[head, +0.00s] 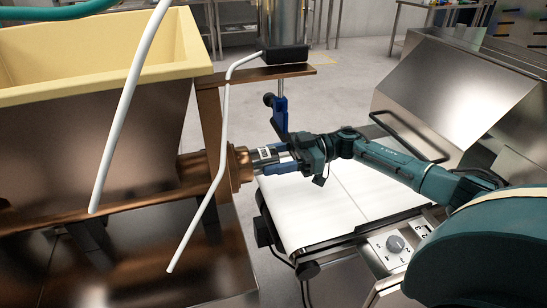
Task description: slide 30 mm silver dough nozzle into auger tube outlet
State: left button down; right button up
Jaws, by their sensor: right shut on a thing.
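The copper-brown auger tube outlet (240,166) sticks out to the right from the base of the dough machine. The nozzle (264,155), a short dark silver cylinder with a small pale label, lies roughly level at the mouth of the outlet. My right gripper (283,160) comes from the right and is shut on the nozzle, its blue fingers beside it. The nozzle's left end meets or enters the outlet; I cannot tell how deep. My left gripper is out of view; only a teal piece of my arm shows at the top left.
A cream-rimmed hopper (95,85) stands at the left. A white conveyor belt (325,205) with a control knob (394,243) lies below my right gripper. A brown bracket (262,74) and a blue upright part (281,114) stand close above. White bent rods cross the left foreground.

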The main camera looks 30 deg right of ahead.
dwell(0.3)
jog(key=o, duration=1.4)
jog(key=shift+d, duration=0.15)
jog(key=shift+b+v, duration=0.4)
jog(key=shift+v, duration=1.6)
jog(key=shift+d, duration=0.15)
